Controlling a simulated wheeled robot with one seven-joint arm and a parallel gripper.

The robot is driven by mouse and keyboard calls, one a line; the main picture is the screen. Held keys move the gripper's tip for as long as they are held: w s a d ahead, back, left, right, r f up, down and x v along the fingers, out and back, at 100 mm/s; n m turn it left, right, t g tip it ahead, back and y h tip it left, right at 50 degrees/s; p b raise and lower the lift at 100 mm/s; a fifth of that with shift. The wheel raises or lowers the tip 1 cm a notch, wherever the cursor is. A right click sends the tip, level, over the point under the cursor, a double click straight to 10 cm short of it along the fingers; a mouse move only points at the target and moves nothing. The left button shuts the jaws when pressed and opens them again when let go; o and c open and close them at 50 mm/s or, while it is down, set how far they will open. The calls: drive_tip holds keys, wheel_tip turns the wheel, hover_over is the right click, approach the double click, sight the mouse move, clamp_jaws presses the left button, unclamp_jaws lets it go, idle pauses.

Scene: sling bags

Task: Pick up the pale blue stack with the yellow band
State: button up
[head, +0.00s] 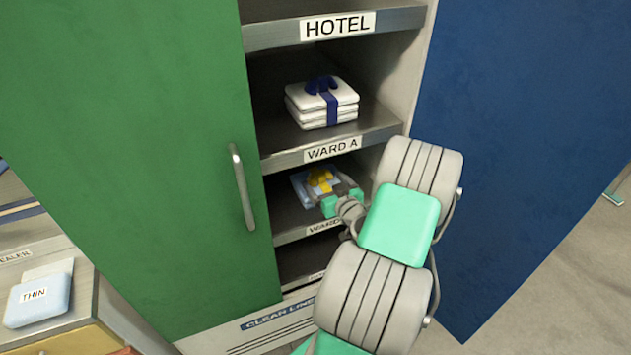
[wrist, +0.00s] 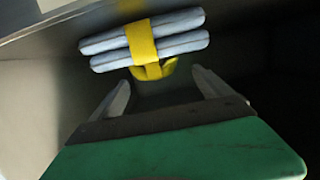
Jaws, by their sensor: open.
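The pale blue stack (head: 302,190) lies on the shelf below the WARD A label in the head view, partly hidden by my gripper (head: 340,194). Its yellow band (head: 320,178) has a yellow loop on top. In the wrist view the stack (wrist: 178,44) appears at the top, with the band (wrist: 140,42) across it and the yellow loop (wrist: 153,71) toward my gripper. My gripper is open, its fingertips on either side of the loop in that view. I cannot tell whether they touch it. Nothing is held.
A white stack with a blue band (head: 322,103) sits on the shelf above. A green door (head: 130,150) stands left of the shelves and a blue panel (head: 520,150) right. A pale blue pad labelled THIN (head: 40,296) lies lower left.

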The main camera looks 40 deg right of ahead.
sight(322, 176)
drive_tip(key=p+x, duration=0.1)
drive_tip(key=x, duration=0.1)
drive_tip(key=d+p+x, duration=0.1)
drive_tip(key=x, duration=0.2)
drive_tip(key=shift+f, duration=0.1)
drive_tip(key=shift+a, duration=0.1)
clamp_jaws()
idle(0.7)
